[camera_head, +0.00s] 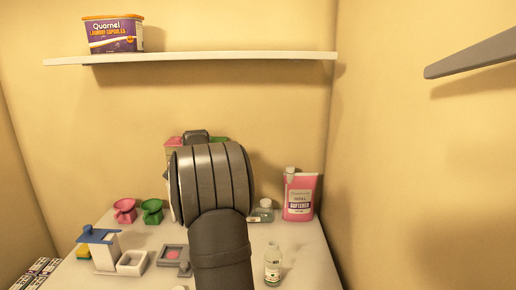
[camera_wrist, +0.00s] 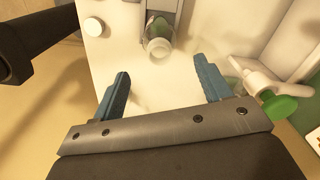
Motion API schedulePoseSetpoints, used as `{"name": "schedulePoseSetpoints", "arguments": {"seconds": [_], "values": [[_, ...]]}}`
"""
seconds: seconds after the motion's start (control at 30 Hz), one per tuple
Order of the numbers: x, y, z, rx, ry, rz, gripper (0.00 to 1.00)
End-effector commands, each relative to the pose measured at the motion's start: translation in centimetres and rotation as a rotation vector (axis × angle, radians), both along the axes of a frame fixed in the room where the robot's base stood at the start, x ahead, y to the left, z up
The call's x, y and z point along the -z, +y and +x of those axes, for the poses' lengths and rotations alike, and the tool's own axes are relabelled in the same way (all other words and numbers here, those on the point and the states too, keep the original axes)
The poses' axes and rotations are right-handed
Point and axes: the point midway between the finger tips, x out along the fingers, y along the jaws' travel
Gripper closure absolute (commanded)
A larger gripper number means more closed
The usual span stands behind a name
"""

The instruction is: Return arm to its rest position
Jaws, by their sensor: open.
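My arm (camera_head: 213,190) stands raised in the middle of the head view, and its bulk hides the gripper there. In the wrist view my gripper (camera_wrist: 161,82) is open, its two blue fingers wide apart. Nothing is between the fingertips but bare white surface. A clear round-mouthed container (camera_wrist: 159,46) lies beyond the fingertips, apart from them. A white bottle-like thing with a green part (camera_wrist: 279,107) is close to the right finger; I cannot tell whether they touch.
A white shelf (camera_head: 230,55) above my arm carries a laundry capsules box (camera_head: 114,35). On the table stand a pink softener bottle (camera_head: 300,196), a clear bottle (camera_head: 272,266), pink (camera_head: 124,211) and green (camera_head: 152,212) cups and a blue-topped dispenser (camera_head: 103,250). A grey ledge (camera_head: 475,53) juts out upper right.

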Motion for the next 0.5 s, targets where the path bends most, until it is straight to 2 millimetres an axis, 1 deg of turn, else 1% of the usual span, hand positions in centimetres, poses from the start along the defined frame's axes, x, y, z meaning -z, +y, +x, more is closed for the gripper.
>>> {"name": "schedulePoseSetpoints", "arguments": {"seconds": [0.03, 0.17, 0.3, 0.5], "values": [[-1.1, 0.0, 0.1, 0.0, -0.002, 0.001, 0.3], [-3.7, 0.0, 0.0, 0.0, -0.002, 0.001, 0.3], [-0.6, 0.0, -0.1, 0.0, 0.006, -0.001, 0.3], [3.5, 0.0, -0.1, 0.0, 0.005, -0.001, 0.3]]}}
